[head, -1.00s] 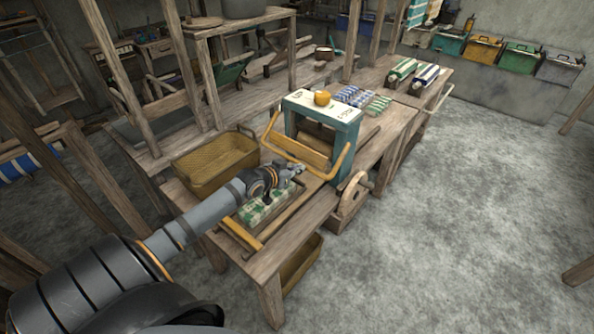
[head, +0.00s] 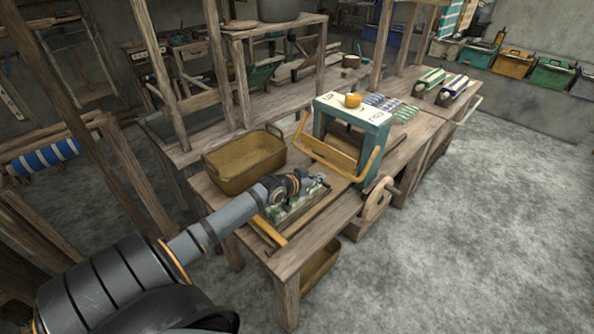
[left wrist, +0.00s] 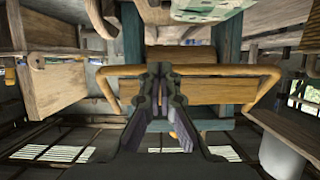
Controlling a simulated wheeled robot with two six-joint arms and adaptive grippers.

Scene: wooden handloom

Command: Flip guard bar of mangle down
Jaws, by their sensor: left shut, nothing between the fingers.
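The mangle (head: 377,138) has a teal frame and a white top with lettering, and stands on the wooden bench. Its yellow guard bar (head: 305,143) is a U shape sticking out at the front, towards my left arm. My left gripper (head: 324,181) is shut and empty, just in front of and below the bar's crosspiece. In the left wrist view, which looks upside down, the guard bar (left wrist: 228,70) runs across behind my shut fingers (left wrist: 160,72). I cannot tell whether they touch it. The wooden roller (left wrist: 212,91) shows behind. My right gripper is out of view.
A brown basket (head: 243,168) stands on the bench left of the mangle. A green-and-white folded cloth (head: 290,208) lies under my left gripper. A wooden wheel (head: 374,208) sticks out at the bench's right side. A yellow object (head: 353,100) rests on the mangle top.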

